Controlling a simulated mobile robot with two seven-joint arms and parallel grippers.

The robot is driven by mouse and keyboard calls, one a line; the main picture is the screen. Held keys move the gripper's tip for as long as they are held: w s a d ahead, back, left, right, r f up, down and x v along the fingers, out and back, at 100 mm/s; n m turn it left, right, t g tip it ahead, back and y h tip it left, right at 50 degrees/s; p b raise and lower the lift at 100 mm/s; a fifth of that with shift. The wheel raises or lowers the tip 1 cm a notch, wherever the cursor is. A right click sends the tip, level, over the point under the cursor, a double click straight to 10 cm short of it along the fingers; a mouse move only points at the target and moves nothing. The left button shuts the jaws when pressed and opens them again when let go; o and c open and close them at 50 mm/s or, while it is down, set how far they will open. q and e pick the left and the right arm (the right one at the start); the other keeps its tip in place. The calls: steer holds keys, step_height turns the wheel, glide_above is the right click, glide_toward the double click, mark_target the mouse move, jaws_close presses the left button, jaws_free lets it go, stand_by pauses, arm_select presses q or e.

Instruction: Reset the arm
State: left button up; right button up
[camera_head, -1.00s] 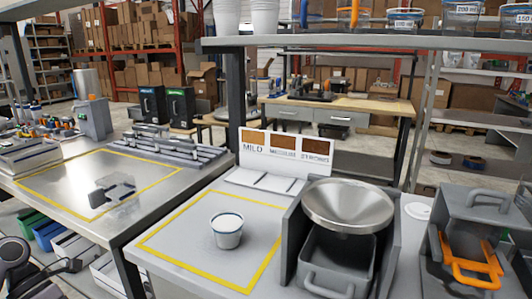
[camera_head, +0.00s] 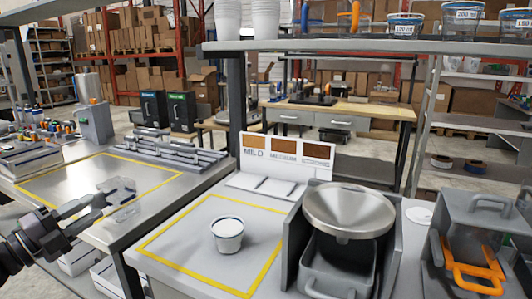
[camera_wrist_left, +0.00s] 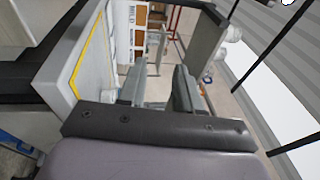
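My left gripper (camera_head: 92,208) reaches in from the left edge of the head view, by the front edge of the left table. Its two fingers also show in the left wrist view (camera_wrist_left: 158,88), apart with nothing between them. My right gripper is not in view. A white cup (camera_head: 227,234) stands upright inside the yellow outline on the middle table, well to the right of the gripper.
A grey box with an orange handle (camera_head: 470,273) is at far right. A shelf (camera_head: 400,43) with cups spans above. Several metal bars (camera_head: 168,152) lie on the left table.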

arm_select(q)
steer(key=w+a+f+n+g+y, duration=0.15)
steer(key=a+f+n+y, duration=0.25)
steer(key=a+n+y, duration=1.25)
steer(key=s+d+f+n+g+h, duration=0.1)
steer(key=s+d+f+g+h, duration=0.15)
steer(key=s+d+f, duration=0.7)
steer(key=s+d+f+n+g+h, duration=0.1)
steer(key=s+d+f+n+h, duration=0.2)
steer(key=d+f, duration=1.3)
steer(key=s+d+f+n+g+h, duration=0.1)
steer(key=s+d+f+g+h, duration=0.3)
steer(key=s+d, duration=0.85)
steer(key=r+p, duration=0.1)
steer(key=s+r+t+p, duration=0.1)
steer(key=p, duration=0.1)
steer(key=r+t+p, duration=0.1)
steer(key=shift+s+d+n+y, duration=0.25)
steer(key=shift+s+d+y, duration=0.05)
steer(key=shift+s+y, duration=0.1)
